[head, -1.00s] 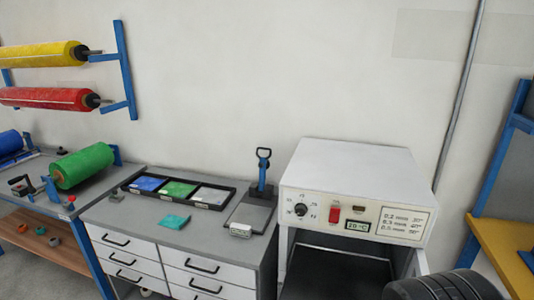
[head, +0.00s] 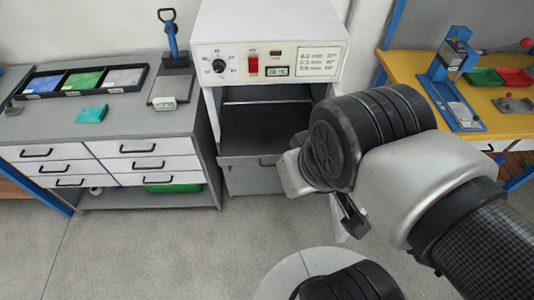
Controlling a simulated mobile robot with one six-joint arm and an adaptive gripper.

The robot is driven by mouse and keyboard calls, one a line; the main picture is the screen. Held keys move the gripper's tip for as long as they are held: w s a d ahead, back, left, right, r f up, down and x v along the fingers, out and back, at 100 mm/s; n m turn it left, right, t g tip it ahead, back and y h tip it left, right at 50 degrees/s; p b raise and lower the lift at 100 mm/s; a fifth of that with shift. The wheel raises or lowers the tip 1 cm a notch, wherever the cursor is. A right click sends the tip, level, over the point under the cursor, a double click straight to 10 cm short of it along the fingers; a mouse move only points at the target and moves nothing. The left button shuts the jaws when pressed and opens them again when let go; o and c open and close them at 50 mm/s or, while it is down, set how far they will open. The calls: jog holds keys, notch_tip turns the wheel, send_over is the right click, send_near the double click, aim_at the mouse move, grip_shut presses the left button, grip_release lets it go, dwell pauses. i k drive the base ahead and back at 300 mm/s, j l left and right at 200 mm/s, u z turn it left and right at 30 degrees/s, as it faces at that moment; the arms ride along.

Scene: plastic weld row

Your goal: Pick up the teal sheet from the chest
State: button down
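The teal sheet (head: 92,114) lies flat on the grey top of the chest (head: 140,121), near its front edge and in front of the black tray. My gripper (head: 352,222) shows only in part below my wrist, at the right of the head view, in front of the white oven. It is far to the right of the teal sheet and apart from it. Most of the fingers are hidden behind my arm, so I cannot tell whether they are open or shut.
A black tray (head: 145,83) with blue, green and grey sheets stands behind the teal sheet. A blue-handled press (head: 173,55) stands to its right. The white oven (head: 268,20) is open at the front. A yellow bench (head: 405,68) is at the right. Floor before the chest is clear.

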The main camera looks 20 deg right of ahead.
aim_at(88, 115)
jog(key=i+j+z, duration=0.1)
jog(key=i+j, duration=0.15)
jog(key=i+j+z, duration=0.15)
jog(key=j, duration=0.3)
jog(key=i+j+z, duration=0.1)
jog(key=i+j, duration=0.15)
jog(key=i+j+z, duration=0.15)
jog(key=j, duration=0.35)
jog(key=i+j+z, duration=0.1)
jog(key=j, duration=0.35)
jog(key=i+j+z, duration=0.15)
jog(key=j, duration=0.25)
jog(key=i+j+z, duration=0.1)
jog(key=i+j, duration=0.15)
jog(key=j, duration=0.2)
jog(key=i+j+z, duration=0.15)
jog(key=j, duration=0.3)
jog(key=k, duration=0.05)
